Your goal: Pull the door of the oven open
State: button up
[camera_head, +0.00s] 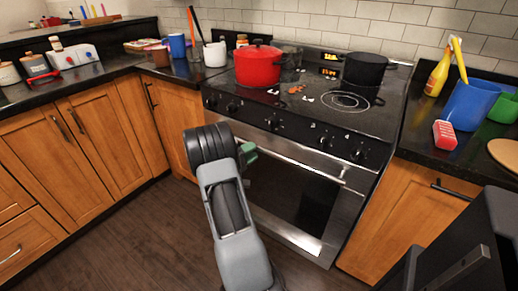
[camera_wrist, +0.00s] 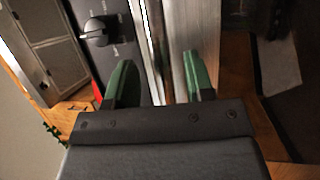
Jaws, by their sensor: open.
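The oven door (camera_head: 300,200) is shut, with a dark window in a silver frame. Its silver bar handle (camera_head: 310,168) runs across the top, below the black knob panel. My gripper (camera_head: 248,152) is at the left end of the handle, partly hidden behind my wrist. In the wrist view my gripper (camera_wrist: 158,78) is open, its green fingers apart. Bright metal strips of the oven front, seemingly including the handle (camera_wrist: 154,45), show between the fingers. I cannot tell whether the fingers reach around the bar or touch it.
A red pot (camera_head: 258,66) and a black pot (camera_head: 365,68) stand on the stovetop. A stove knob (camera_wrist: 99,30) is close to the left finger in the wrist view. Wooden cabinets (camera_head: 85,140) flank the oven. The dark floor (camera_head: 120,235) at left is clear.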

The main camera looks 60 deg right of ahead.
aim_at(259, 148)
jog(key=shift+x, duration=1.9)
jog(key=shift+c, duration=0.4)
grip_shut()
